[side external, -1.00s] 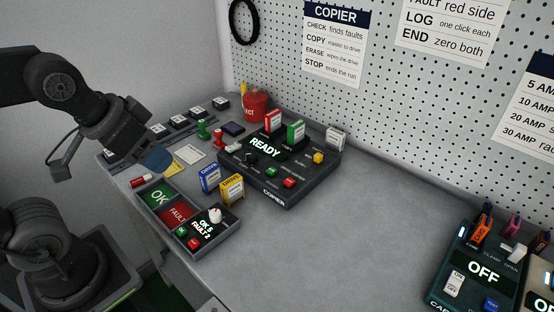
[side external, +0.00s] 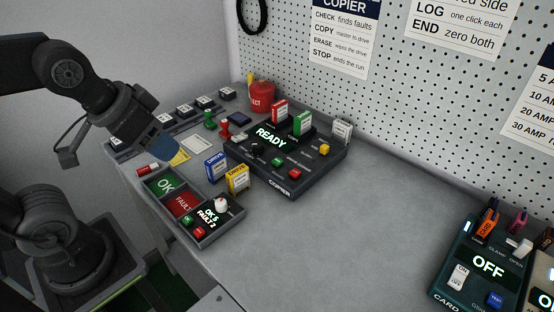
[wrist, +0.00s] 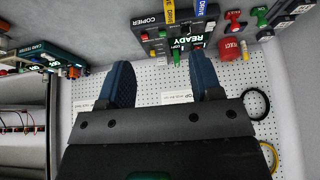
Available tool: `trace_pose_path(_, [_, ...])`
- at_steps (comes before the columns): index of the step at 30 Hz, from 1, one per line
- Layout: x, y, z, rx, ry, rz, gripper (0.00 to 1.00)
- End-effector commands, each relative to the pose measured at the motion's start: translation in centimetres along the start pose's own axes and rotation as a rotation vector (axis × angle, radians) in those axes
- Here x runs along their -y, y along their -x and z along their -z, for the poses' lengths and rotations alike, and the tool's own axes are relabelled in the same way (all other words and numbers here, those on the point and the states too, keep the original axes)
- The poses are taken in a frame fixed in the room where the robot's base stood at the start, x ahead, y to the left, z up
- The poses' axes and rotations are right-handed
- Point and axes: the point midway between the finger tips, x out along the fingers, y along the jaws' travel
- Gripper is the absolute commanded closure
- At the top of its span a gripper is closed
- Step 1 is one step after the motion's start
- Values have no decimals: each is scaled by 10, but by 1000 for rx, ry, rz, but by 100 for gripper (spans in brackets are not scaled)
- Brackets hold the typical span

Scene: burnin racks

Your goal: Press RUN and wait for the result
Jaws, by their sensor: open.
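The dark copier (side external: 280,189) stands on the bench against the pegboard, and its screen (side external: 271,137) reads READY. On its top are a green button (side external: 277,162), a red button (side external: 295,174), a yellow button (side external: 324,149) and a black knob (side external: 257,149). Their small labels are too small to read, so I cannot tell which is RUN.
Blue (side external: 215,167) and yellow (side external: 237,179) drives stand before the copier. A tray (side external: 203,242) marked OK and FAULT, with a counter reading OK 5, FAULT 2, is at the front edge. A red bin (side external: 262,97) stands behind.

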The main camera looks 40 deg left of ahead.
Motion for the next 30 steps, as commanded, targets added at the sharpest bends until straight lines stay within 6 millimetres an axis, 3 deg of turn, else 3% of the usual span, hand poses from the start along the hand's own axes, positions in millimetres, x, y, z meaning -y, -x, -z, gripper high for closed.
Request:
trace_pose_path(2, [0, 0, 0, 0, 0, 0, 49])
trace_pose_path(18, [0, 0, 0, 0, 0, 0, 100])
trace_pose_path(30, [0, 0, 0, 0, 0, 0, 100])
